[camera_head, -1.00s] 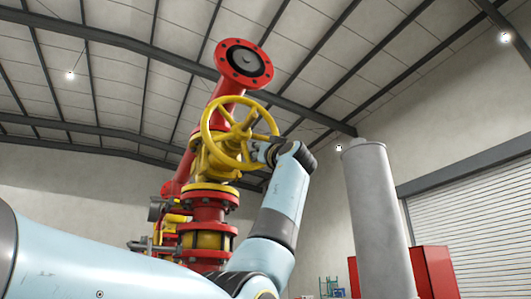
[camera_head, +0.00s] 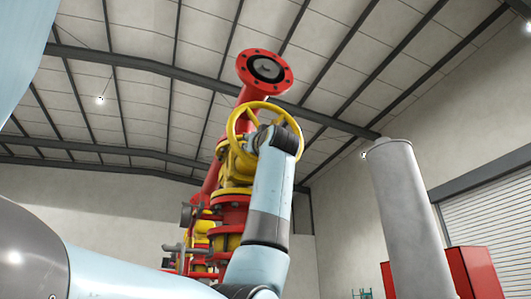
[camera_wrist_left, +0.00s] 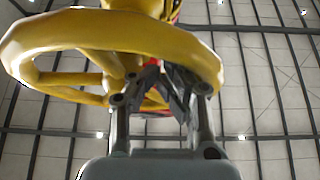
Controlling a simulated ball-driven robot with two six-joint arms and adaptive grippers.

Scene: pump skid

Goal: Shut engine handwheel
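The yellow handwheel (camera_head: 240,112) is on a yellow and red valve in the middle of the head view. In the left wrist view its rim (camera_wrist_left: 90,28) fills the upper left, with spokes behind. My left gripper (camera_wrist_left: 163,80) is at the rim's right part in that view. Its dark fingers angle inward and overlap the wheel there. I cannot tell whether they pinch the rim. In the head view, my left wrist covers the wheel's lower right and hides the fingers. My right gripper is not in view.
A red flange (camera_head: 265,70) tops the pipe above the wheel. Red pipework and fittings (camera_head: 200,238) stand below and left. A grey cylinder (camera_head: 410,215) stands to the right, with a red cabinet (camera_head: 472,272) behind. Open space lies between wheel and cylinder.

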